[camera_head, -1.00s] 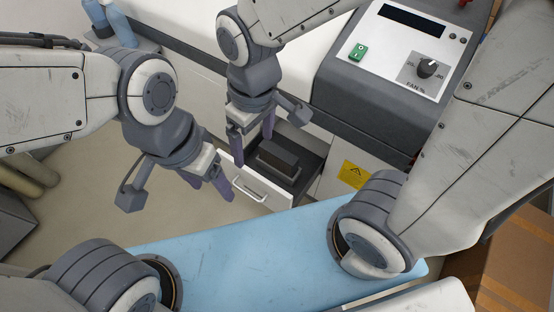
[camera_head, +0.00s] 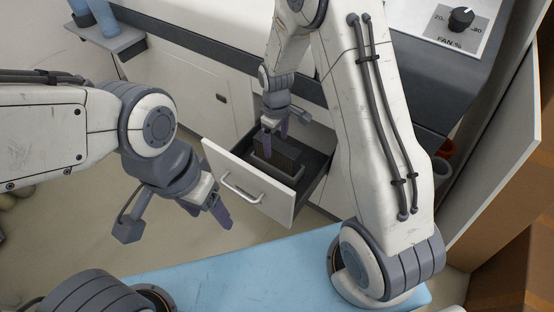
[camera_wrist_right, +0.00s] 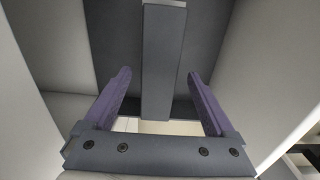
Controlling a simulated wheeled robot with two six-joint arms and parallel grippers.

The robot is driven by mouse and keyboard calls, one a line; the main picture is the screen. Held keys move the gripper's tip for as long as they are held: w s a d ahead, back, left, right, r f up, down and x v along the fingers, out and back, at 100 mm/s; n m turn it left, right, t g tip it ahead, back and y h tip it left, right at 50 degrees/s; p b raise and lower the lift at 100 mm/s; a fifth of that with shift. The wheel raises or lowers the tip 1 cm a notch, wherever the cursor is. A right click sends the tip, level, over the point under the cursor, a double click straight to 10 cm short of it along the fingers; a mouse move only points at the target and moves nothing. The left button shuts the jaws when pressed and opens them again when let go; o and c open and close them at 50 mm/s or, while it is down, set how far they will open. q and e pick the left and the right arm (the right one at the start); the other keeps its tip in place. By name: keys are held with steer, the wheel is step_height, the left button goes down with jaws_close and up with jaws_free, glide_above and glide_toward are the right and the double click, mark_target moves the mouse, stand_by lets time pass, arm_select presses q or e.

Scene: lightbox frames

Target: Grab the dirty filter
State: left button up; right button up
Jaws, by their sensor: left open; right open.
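The dirty filter (camera_head: 285,156), a dark brownish block with a grey frame, sits in the open drawer (camera_head: 246,187). My right gripper (camera_head: 274,148) is over the drawer, at the filter, pointing down and partly covering it. In the right wrist view, the open purple fingers (camera_wrist_right: 159,74) stand on either side of a long dark grey block (camera_wrist_right: 163,62), apparently the filter, with gaps on both sides. My left gripper (camera_head: 217,205) is open and empty, left of the drawer front and apart from it.
The white cabinet (camera_head: 190,78) stands behind the drawer. A machine with a fan knob (camera_head: 461,18) is at the top right. A light blue surface (camera_head: 240,262) lies in front. Blue bottles (camera_head: 104,15) stand on a shelf at the top left. Floor is free left of the drawer.

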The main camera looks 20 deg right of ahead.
step_height(320, 180, down, 6)
steer(key=shift+d+f+b, duration=0.1)
steer(key=shift+b, duration=0.8)
steer(key=shift+c, duration=0.3)
jaws_close()
